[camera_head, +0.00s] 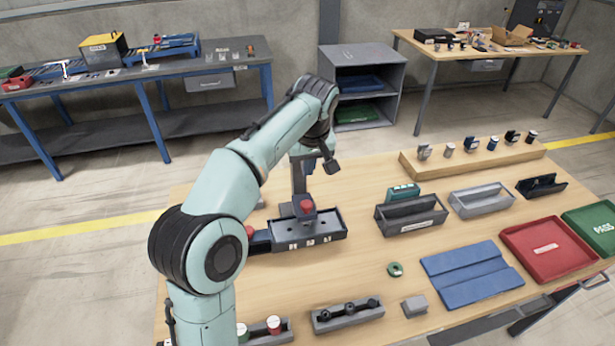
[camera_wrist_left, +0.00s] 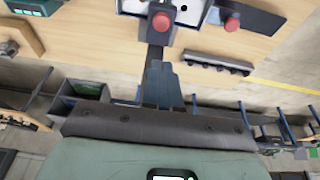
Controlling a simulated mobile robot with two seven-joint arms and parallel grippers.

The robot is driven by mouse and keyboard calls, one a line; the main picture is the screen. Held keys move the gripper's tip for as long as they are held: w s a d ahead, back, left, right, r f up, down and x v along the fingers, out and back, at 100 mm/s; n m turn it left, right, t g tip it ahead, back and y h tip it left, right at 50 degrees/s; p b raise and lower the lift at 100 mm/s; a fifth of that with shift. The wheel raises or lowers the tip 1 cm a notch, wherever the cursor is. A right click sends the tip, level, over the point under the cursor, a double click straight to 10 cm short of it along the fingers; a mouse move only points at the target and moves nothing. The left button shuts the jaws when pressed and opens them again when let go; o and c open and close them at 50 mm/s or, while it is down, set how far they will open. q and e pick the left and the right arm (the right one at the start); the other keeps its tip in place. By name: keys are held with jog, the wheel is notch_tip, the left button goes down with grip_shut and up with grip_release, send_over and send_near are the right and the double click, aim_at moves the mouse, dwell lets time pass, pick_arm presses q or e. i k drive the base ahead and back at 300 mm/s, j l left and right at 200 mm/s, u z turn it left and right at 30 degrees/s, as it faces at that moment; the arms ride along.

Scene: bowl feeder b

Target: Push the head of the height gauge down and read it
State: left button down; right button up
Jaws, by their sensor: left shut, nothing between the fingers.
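The height gauge stands at the left middle of the wooden table. It has a dark upright column (camera_head: 298,178) and a head with a red top (camera_head: 307,206) over a dark tray-like base (camera_head: 325,225). The red top also shows in the left wrist view (camera_wrist_left: 160,21), just beyond the fingertips. My left gripper (camera_head: 309,166) points down beside the column, above the head. Its blue-grey fingers (camera_wrist_left: 160,72) are shut and empty. A gap seems to show between fingertips and red top; contact cannot be judged exactly. I cannot make out a reading. My right gripper is not in view.
A second red button (camera_head: 249,231) sits left of the base. A teal box (camera_head: 403,192) stands behind a grey bin (camera_head: 411,220). A blue mat (camera_head: 470,272), red tray (camera_head: 548,250) and green tray (camera_head: 597,224) lie to the right. Bare table surrounds a green ring (camera_head: 395,269).

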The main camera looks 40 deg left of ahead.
aim_at(305, 210)
jog(key=k+l, duration=0.75)
jog(key=l, duration=0.2)
